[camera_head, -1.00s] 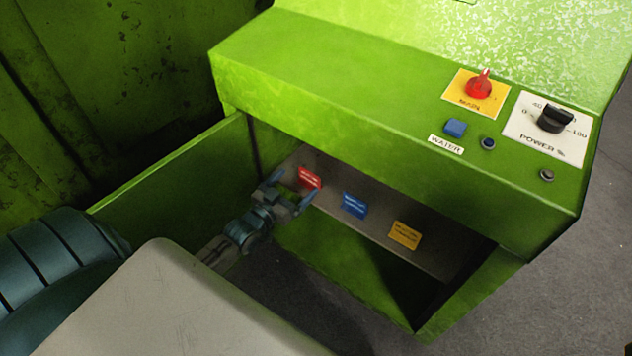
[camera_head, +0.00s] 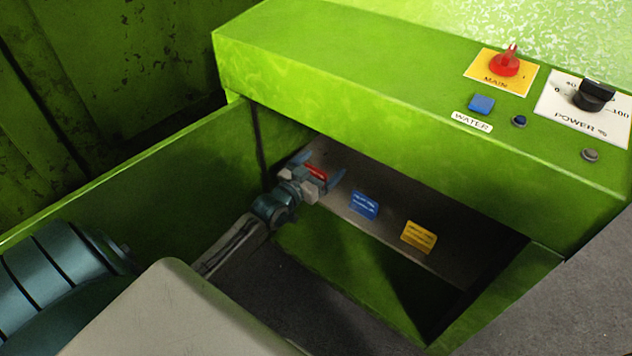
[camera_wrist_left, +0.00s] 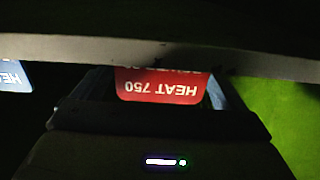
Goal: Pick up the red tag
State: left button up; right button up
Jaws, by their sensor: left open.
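The red tag (camera_head: 316,172) stands on the grey shelf inside the green cabinet, leftmost in a row of tags. My left gripper (camera_head: 318,178) is open at the red tag, and its fingers and body hide most of the tag in the head view. In the left wrist view the red tag (camera_wrist_left: 162,86) shows upside-down white lettering, "HEAT 750", and sits between the fingers. I cannot tell whether the fingers touch it. My right gripper is not in view.
A blue tag (camera_head: 364,204) and a yellow tag (camera_head: 418,237) stand to the right on the same shelf (camera_head: 390,216). The green control panel overhangs the shelf, with a red main switch (camera_head: 506,64) on top.

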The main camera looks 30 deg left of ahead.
pick_arm(q)
jog(key=c, duration=1)
jog(key=shift+c, duration=0.2)
jog(key=shift+r, duration=0.15)
